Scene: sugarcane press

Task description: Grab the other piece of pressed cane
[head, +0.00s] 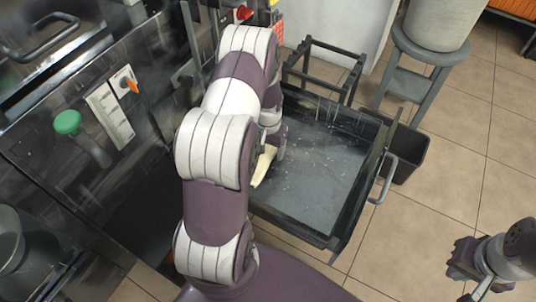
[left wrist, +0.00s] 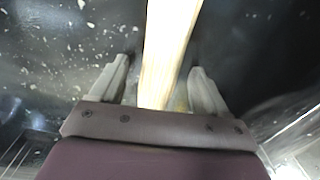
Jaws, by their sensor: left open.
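A pale yellow piece of pressed cane (head: 264,166) lies in the dark metal tray (head: 325,185), at its left side. In the left wrist view the pressed cane (left wrist: 168,45) runs lengthwise between my left gripper's two fingers. My left gripper (head: 277,147) is low in the tray, partly hidden behind my arm in the head view. Its fingers (left wrist: 160,68) are open, with a gap on either side of the cane. My right gripper (head: 468,284) is at the lower right, over the floor and away from the tray; its jaw opening is unclear.
The tray has raised walls and a handle (head: 384,178) on its right. White flecks lie on its floor. The dark machine panel with a green button (head: 67,122) stands at the left. A grey stool (head: 412,80) bears a large pot (head: 440,18). A dark bin (head: 408,155) stands right of the tray.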

